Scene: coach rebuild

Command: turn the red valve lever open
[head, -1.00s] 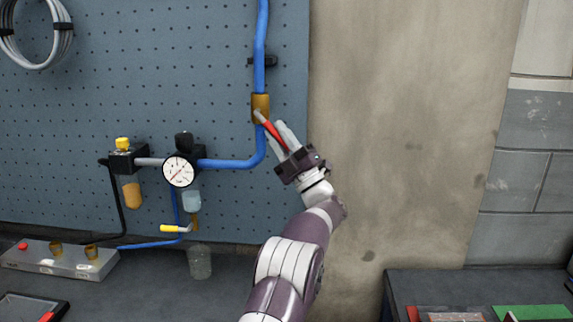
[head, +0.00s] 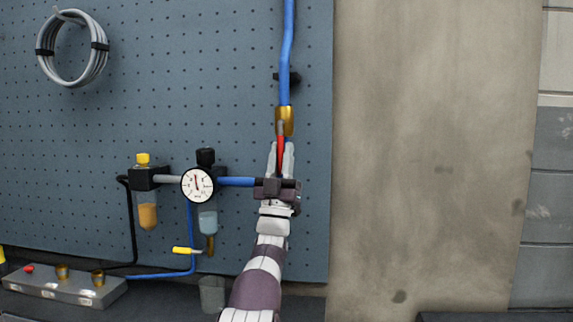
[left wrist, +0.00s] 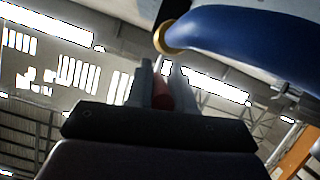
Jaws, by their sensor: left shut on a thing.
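The red valve lever (head: 281,152) hangs from the brass valve body (head: 286,119) on the blue pipe (head: 288,55). The lever points almost straight down, in line with the vertical pipe. My left gripper (head: 281,150) comes up from below and is shut on the lever, one grey finger on each side of it. In the left wrist view, the lever's red handle (left wrist: 162,97) shows between the fingers, with the blue pipe (left wrist: 245,38) close to the right. My right gripper is in neither current view.
A round pressure gauge (head: 198,184) and a regulator are at the left, joined to the blue pipe. A filter with a yellow cap (head: 143,158) and a grey hose coil (head: 72,48) hang on the pegboard (head: 180,80). Bare wall (head: 430,150) lies to the right.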

